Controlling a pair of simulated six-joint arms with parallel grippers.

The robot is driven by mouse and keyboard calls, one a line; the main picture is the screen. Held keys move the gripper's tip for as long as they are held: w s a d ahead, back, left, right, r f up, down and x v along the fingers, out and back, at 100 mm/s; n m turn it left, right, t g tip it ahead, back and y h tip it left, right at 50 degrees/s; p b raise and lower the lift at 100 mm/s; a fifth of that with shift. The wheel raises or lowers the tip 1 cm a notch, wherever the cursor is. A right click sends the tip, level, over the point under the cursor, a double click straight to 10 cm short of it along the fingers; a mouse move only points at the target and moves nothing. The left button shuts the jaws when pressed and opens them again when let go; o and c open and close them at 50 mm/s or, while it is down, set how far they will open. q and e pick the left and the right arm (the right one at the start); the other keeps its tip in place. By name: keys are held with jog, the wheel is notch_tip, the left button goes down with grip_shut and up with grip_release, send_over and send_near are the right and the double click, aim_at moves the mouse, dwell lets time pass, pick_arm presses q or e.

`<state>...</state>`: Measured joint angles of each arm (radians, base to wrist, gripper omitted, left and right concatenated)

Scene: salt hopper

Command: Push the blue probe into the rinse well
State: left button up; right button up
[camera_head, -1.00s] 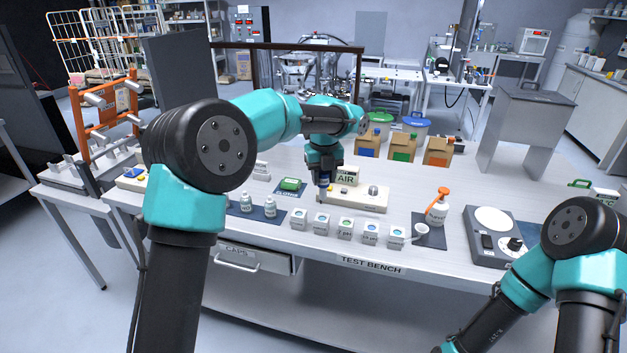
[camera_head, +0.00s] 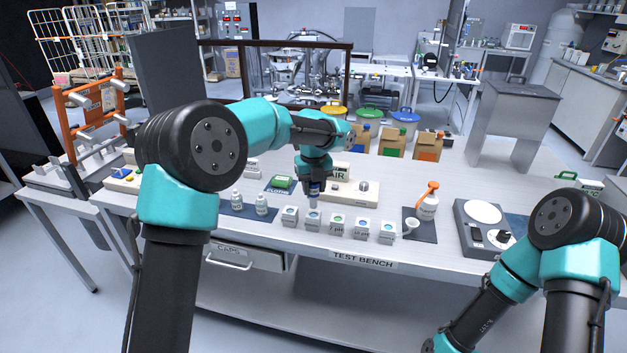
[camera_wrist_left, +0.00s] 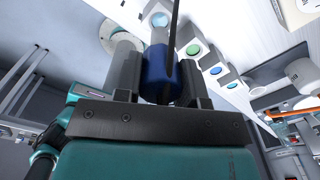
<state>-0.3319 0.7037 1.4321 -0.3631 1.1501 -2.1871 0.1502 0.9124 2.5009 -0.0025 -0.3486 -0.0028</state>
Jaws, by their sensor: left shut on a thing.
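My left gripper (camera_head: 314,188) is shut on the blue probe (camera_wrist_left: 160,77), held upright with its pale tip downward. In the head view the tip is at the second cube from the left (camera_head: 312,222) in a row of white wells on the bench front. I cannot tell whether the tip is inside that well or just above it. In the left wrist view the probe sits between both fingers, with a dark cable running past it. Other wells (camera_wrist_left: 190,50) with coloured round tops stand alongside. Their labels are too small to tell which is the rinse well. My right gripper is outside the frame.
Behind the wells is a cream board (camera_head: 352,191) with an AIR sign. Brown cartons (camera_head: 394,143) are at the back.

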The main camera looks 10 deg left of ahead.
aim_at(313, 207)
pick_arm(q)
jog(key=shift+f, duration=0.7)
jog(key=shift+f, duration=3.1)
dwell(1.8)
jog(key=o, duration=1.7)
jog(key=shift+c, duration=0.2)
jog(key=shift+r, duration=0.2)
jog(key=shift+r, duration=2.85)
